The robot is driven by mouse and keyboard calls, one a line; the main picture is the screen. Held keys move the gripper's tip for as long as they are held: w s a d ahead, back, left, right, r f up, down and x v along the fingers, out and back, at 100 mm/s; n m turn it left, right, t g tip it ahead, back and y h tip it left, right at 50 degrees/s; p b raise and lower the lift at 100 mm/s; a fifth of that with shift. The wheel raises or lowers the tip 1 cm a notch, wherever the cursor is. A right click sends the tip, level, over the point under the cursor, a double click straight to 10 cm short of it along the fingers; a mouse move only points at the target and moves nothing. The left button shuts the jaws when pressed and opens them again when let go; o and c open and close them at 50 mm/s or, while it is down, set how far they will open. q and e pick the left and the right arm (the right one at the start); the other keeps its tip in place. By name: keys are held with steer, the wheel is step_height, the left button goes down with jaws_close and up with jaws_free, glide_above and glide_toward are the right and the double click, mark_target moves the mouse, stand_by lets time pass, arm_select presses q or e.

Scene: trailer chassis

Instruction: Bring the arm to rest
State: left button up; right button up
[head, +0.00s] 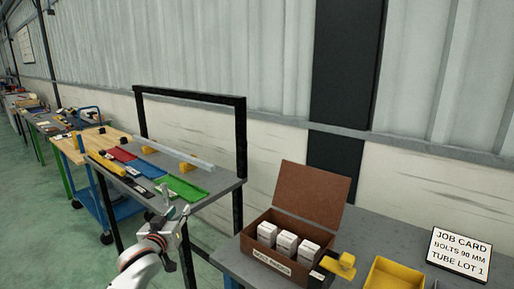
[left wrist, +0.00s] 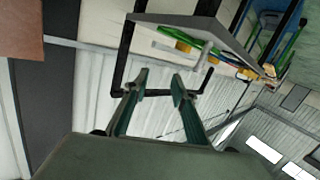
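My left gripper (head: 172,208) is raised in front of the grey work table (head: 222,183) in the head view. In the left wrist view its two fingers (left wrist: 160,82) stand apart with nothing between them, so it is open and empty. The left arm comes up from the bottom of the head view. My right gripper shows in neither view.
Green (head: 182,187), blue and red trays lie on the grey table. At right, an open brown box (head: 276,220) holds white cartons; a yellow bin (head: 387,273) and a job card (head: 459,251) stand nearby. Floor shows at left.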

arm_select(q)
steer(key=s+d+f+m+g+h, duration=0.1)
steer(key=s+d+f+m+g, duration=0.2)
steer(key=s+f, duration=1.8)
steer(key=s+d+f+m+g, duration=0.1)
steer(key=s+f, duration=0.4)
steer(key=s, duration=0.5)
steer(key=s+d+f+m+g+h, duration=0.1)
steer(key=s+f, duration=0.4)
steer(key=s, duration=0.5)
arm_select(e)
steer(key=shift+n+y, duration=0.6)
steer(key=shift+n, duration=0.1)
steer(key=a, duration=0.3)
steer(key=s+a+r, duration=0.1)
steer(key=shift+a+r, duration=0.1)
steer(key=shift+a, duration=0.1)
arm_select(q)
steer(key=shift+f, duration=0.1)
